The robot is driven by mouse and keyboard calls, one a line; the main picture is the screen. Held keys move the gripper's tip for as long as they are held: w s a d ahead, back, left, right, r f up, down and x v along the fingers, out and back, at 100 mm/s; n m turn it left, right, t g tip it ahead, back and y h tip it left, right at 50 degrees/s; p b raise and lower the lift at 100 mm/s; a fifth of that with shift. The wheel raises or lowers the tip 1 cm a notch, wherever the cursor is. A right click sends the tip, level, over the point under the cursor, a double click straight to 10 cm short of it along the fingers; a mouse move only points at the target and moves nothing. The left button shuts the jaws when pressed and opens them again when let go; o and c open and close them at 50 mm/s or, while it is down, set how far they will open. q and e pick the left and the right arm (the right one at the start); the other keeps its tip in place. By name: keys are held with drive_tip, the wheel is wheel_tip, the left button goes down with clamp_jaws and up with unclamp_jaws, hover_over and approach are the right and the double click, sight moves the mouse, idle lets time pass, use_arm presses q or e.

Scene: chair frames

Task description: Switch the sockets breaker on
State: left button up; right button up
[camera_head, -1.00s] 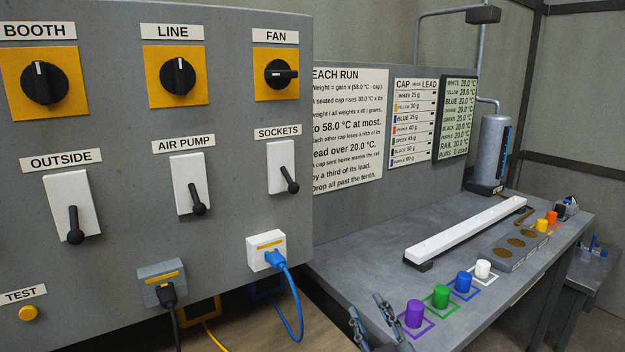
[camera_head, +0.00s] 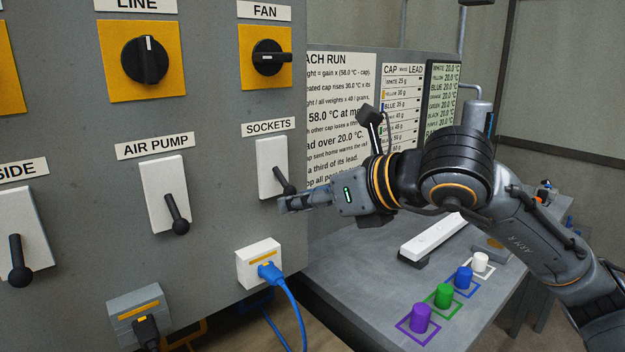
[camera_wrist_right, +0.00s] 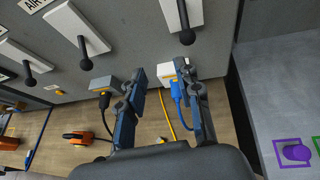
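The sockets breaker is a white plate (camera_head: 270,160) on the grey panel under the SOCKETS label. Its black lever (camera_head: 283,181) slants down to the right. My right gripper (camera_head: 285,203) is at the panel, its fingertips just below the lever's knob in the head view. In the right wrist view the gripper (camera_wrist_right: 163,72) is open and empty, its two fingers apart. The sockets lever (camera_wrist_right: 186,25) shows there beyond the fingertips, nearer the right finger; I cannot tell whether they touch. My left gripper is not in view.
The air pump breaker (camera_head: 165,195) is left of the sockets breaker, its lever also down. Below is a white socket (camera_head: 258,262) with a blue plug and cable (camera_head: 280,283). A bench with coloured caps, including a purple one (camera_head: 420,318), stands at the right.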

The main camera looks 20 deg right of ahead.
sight(294, 191)
drive_tip(key=w+p, duration=0.1)
drive_tip(key=w, duration=0.1)
drive_tip(key=w+f+h, duration=0.1)
drive_tip(key=w, duration=0.1)
drive_tip(key=w+d+m+h+p, duration=0.1)
drive_tip(key=w, duration=0.2)
drive_tip(key=shift+w+f+t+p, duration=0.1)
drive_tip(key=shift+f+t+p, duration=0.05)
drive_tip(key=shift+t+p, duration=0.2)
drive_tip(key=shift+w+a+f, duration=0.1)
drive_tip(key=shift+w+f, duration=0.15)
drive_tip(key=shift+f, duration=0.05)
drive_tip(key=shift+c, duration=0.6)
drive_tip(key=c, duration=0.5)
